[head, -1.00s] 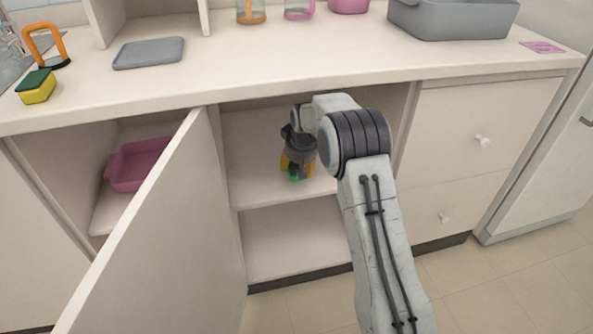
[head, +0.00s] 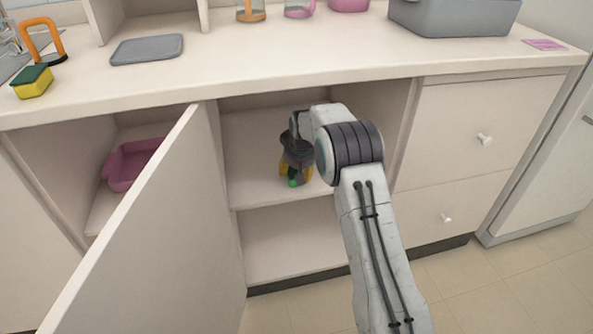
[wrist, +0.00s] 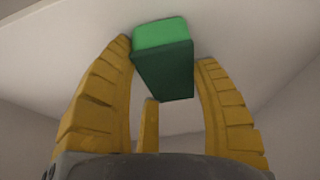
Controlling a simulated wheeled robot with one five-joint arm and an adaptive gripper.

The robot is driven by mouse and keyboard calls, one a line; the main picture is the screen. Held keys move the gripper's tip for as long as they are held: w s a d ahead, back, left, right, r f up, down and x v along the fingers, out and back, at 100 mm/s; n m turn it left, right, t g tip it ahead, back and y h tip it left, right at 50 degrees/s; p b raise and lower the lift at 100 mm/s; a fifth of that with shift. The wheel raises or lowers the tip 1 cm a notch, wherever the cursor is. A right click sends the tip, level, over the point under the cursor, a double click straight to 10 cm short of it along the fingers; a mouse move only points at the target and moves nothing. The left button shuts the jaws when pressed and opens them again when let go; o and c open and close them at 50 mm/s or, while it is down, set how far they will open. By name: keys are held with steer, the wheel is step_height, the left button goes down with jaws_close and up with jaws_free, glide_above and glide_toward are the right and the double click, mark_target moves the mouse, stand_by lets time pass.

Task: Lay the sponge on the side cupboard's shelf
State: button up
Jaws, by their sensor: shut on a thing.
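My gripper (head: 294,178) points down inside the open cupboard, over its middle shelf (head: 258,182). Its yellow fingers are shut on a green block-shaped sponge (wrist: 163,70), light green on one face and dark green on another. In the head view only a small green part of the sponge (head: 292,183) shows below the fingers. I cannot tell whether it touches the shelf. A second, yellow and green sponge (head: 33,84) lies on the counter at the far left.
An open cupboard door (head: 150,235) stands left of my arm. A pink tub (head: 128,166) sits in the left compartment behind it. The counter (head: 300,58) overhangs the cupboard. Drawers (head: 470,140) close off the right side. The shelf around my gripper is clear.

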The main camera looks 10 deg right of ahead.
steer(key=shift+f, duration=0.1)
steer(key=o, duration=0.9)
